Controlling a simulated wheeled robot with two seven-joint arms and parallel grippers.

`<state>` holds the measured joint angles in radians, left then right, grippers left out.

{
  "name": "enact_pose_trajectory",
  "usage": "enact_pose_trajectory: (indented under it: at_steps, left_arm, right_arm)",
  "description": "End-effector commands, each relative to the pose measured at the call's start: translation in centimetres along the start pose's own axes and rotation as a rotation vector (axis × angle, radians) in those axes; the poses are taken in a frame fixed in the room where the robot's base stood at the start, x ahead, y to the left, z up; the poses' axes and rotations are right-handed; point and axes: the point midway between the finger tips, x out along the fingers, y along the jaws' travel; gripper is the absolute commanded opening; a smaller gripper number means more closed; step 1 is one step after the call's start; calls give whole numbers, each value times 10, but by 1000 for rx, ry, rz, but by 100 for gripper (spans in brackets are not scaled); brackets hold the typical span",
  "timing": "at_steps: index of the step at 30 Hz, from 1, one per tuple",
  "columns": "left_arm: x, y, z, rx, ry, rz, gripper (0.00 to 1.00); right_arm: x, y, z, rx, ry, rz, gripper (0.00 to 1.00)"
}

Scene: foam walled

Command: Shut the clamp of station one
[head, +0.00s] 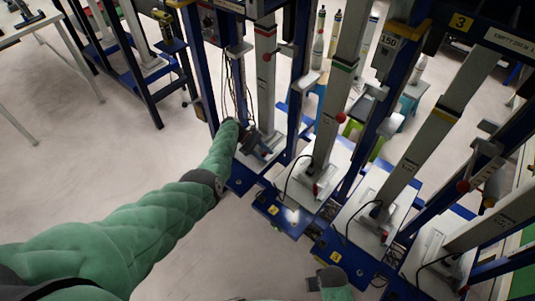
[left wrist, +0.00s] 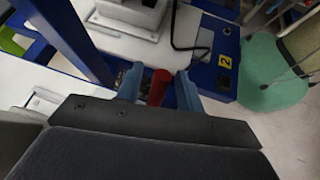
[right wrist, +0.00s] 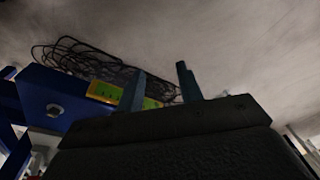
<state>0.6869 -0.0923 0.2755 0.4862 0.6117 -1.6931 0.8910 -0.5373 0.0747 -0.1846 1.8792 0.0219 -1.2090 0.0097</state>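Station one is the leftmost blue-framed column, with a grey foam post (head: 265,75) above its base. My left gripper (head: 262,150) is at the foot of that post, and its fingertips are hard to make out in the head view. In the left wrist view, a red clamp handle (left wrist: 160,86) stands between the two blue fingers of my left gripper (left wrist: 159,88). The fingers are apart, with a gap on either side of the handle. My right gripper (right wrist: 163,85) is open and empty. In the head view, part of my right arm shows at the bottom edge.
Station two's base with its "2" label (head: 274,211) and station three's with its "3" label (head: 335,257) stand close on the right. A power strip (right wrist: 120,96) and tangled black cables (right wrist: 95,60) show near my right gripper. Open floor (head: 60,180) lies to the left.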

Motion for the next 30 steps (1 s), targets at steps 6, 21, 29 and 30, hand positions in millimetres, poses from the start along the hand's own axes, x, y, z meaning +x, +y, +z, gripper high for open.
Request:
enact_pose_trajectory:
  at_steps: [6, 21, 29, 30]
  left_arm:
    - [-4, 1, 6, 0, 0, 0, 37]
    - [-20, 3, 31, 0, 0, 0, 37]
    - [-18, 4, 46, 0, -1, 0, 37]
    - [-16, 4, 48, 0, -1, -1, 37]
  right_arm:
    - [17, 5, 7, -3, -4, 7, 36]
    - [99, 23, 43, -9, 9, 29, 36]
    - [135, 35, 59, -18, 30, 43, 36]
    - [140, 37, 62, -20, 33, 45, 36]
